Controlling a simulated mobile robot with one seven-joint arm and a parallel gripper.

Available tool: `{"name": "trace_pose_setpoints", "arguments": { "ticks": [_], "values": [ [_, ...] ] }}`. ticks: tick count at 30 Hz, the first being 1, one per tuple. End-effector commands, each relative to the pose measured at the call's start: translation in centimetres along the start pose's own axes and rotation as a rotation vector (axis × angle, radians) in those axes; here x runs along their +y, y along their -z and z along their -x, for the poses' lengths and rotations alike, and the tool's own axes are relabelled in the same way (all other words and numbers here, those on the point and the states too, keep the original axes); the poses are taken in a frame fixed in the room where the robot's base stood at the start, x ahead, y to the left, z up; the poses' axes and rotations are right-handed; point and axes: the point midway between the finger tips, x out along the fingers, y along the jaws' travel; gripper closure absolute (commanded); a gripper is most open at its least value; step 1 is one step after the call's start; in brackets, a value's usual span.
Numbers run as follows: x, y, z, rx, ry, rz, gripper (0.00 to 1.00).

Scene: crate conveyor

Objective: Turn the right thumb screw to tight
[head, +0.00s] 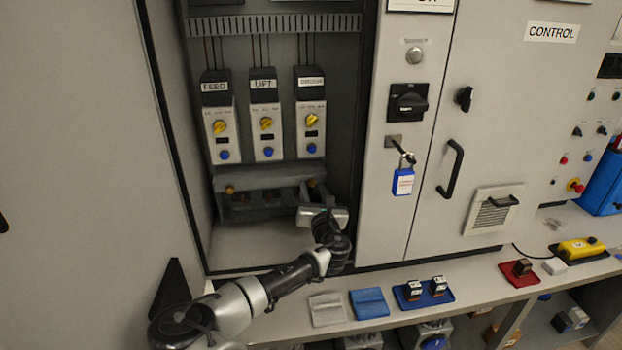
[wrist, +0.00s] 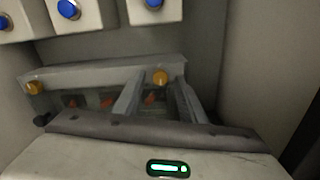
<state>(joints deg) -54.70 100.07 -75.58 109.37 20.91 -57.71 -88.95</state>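The right thumb screw (wrist: 160,77) is a round amber knob on the top bar of a grey frame low in the cabinet. The left thumb screw (wrist: 35,88) sits at the other end of this bar; it also shows in the head view (head: 230,189). My gripper (wrist: 159,85) is open, with one finger to each side of the right screw in the wrist view and visible gaps between. Whether the fingertips reach to the screw's depth is unclear. In the head view my gripper (head: 317,187) partly hides the right screw. No tight mark is readable.
Three drive units with yellow knobs and blue buttons, including the FEED unit (head: 220,128), hang above the grey frame (head: 262,178). The cabinet's side walls are close on both sides. A blue padlock (head: 403,182) hangs on the front panel at right.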

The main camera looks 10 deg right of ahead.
Motion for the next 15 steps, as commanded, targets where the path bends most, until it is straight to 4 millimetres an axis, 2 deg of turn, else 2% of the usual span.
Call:
{"name": "trace_pose_setpoints", "arguments": {
  "ticks": [11, 15],
  "values": [
    [-0.01, 0.04, 0.15, 0.001, -0.002, 0.001, 0.62],
    [-0.02, 0.04, 0.14, 0.001, -0.002, 0.0, 0.84]
  ]
}}
